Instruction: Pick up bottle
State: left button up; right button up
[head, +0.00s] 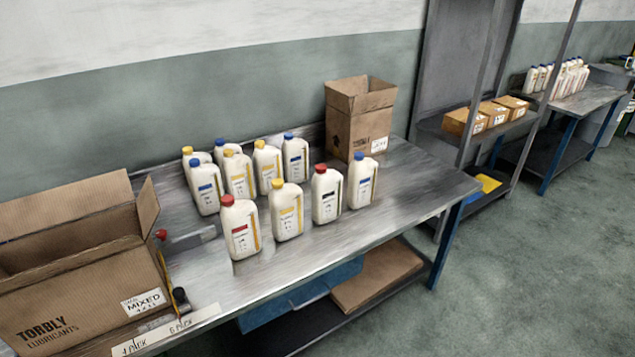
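Several white bottles stand upright in rows on the metal table (420,190). In the front row are a bottle with a red cap and red label (240,228), a yellow-capped bottle (286,212), a red-capped bottle with a dark label (326,195) and a blue-capped bottle (362,182). Behind them stand blue-capped bottles (206,187) and (295,160) and yellow-capped bottles (239,175) and (267,166). The rearmost bottles at the left are partly hidden. Neither of my grippers shows in the head view.
An open box marked TORBLY LUBRICANTS (75,290) stands at the table's left end. A taller open box (358,120) stands at the back right. A marked strip (165,332) lies along the front edge. The table's right end is clear.

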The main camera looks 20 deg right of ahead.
aim_at(362, 171)
jog(key=i+l+u, duration=0.25)
jog(key=l+u, duration=0.25)
jog(key=i+l+u, duration=0.35)
jog(key=l, duration=0.45)
jog(key=l+u, duration=0.15)
jog(key=l, duration=0.45)
jog(key=i, duration=0.05)
